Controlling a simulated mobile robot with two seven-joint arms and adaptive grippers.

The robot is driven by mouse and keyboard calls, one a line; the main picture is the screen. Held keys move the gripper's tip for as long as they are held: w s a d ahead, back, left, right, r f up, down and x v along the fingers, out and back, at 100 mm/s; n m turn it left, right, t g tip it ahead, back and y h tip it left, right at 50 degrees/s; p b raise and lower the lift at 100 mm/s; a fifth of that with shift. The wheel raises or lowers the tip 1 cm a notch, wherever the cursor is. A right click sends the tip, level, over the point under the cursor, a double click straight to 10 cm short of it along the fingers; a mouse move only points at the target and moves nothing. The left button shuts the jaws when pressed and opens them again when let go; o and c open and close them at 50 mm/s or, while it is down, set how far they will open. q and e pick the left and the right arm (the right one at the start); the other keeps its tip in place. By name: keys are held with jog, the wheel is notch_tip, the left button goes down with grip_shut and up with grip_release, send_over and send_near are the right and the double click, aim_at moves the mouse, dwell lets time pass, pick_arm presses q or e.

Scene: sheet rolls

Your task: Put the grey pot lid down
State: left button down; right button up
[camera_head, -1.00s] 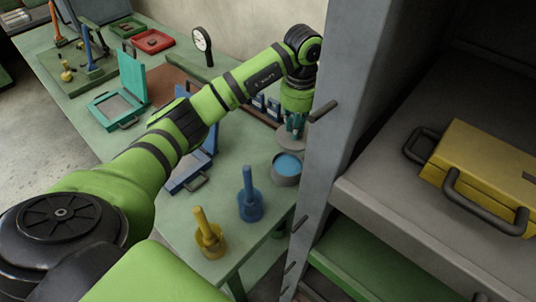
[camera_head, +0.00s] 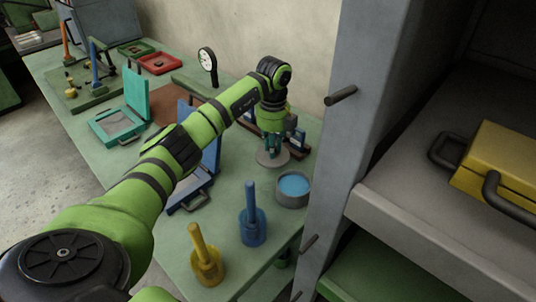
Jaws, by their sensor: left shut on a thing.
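The grey pot lid (camera_head: 265,160) is a flat round disc near the back right of the green table. My left gripper (camera_head: 273,146) points down and is shut on it from above. I cannot tell whether the lid touches the table top. The gripper hides part of the lid. My right gripper does not show.
The blue case (camera_head: 190,194) stands open left of the pot. A blue post (camera_head: 252,228) and a yellow post (camera_head: 205,262) stand near the front edge. A grey rack upright (camera_head: 352,120) rises right of the table. A yellow case (camera_head: 500,170) lies on its shelf.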

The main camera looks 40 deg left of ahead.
aim_at(268, 154)
pick_arm(q)
jog(key=shift+a+f, duration=0.45)
jog(key=shift+a, duration=0.25)
notch_tip(268, 154, down, 4)
jog(key=shift+r+p, duration=0.1)
jog(key=shift+p, duration=0.4)
jog(key=shift+f, duration=0.25)
jog(key=c, duration=1.1)
grip_release()
jog(key=shift+r, duration=0.15)
notch_tip(268, 154, up, 12)
jog(key=shift+b, duration=1)
